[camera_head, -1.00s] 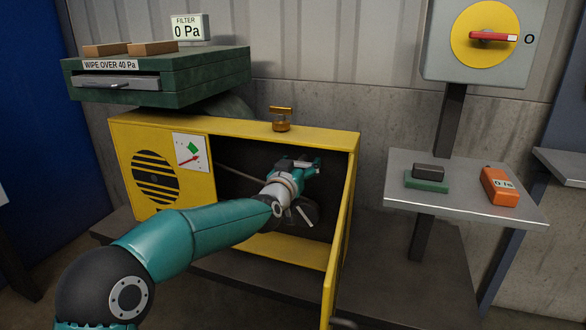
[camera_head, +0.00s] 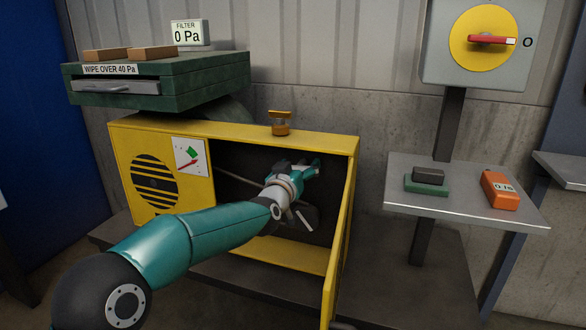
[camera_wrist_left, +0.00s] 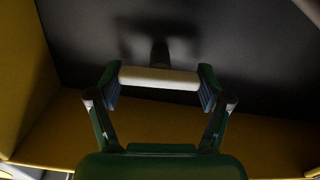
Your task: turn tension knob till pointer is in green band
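The gauge (camera_head: 189,156) on the yellow cabinet's front has a green band and a red pointer. My left gripper (camera_head: 314,170) reaches inside the cabinet. In the left wrist view its fingers (camera_wrist_left: 160,84) are against both ends of a pale bar (camera_wrist_left: 160,78) with a dark stem behind it. I cannot tell for sure whether this bar is the tension knob. My right gripper is out of view.
The yellow cabinet (camera_head: 235,128) is open at the front, its door (camera_head: 342,240) swung out right of my left arm. A green filter box (camera_head: 200,80) stands behind it. A shelf (camera_head: 460,205) at right holds an orange meter (camera_head: 499,190) below a red switch (camera_head: 492,39).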

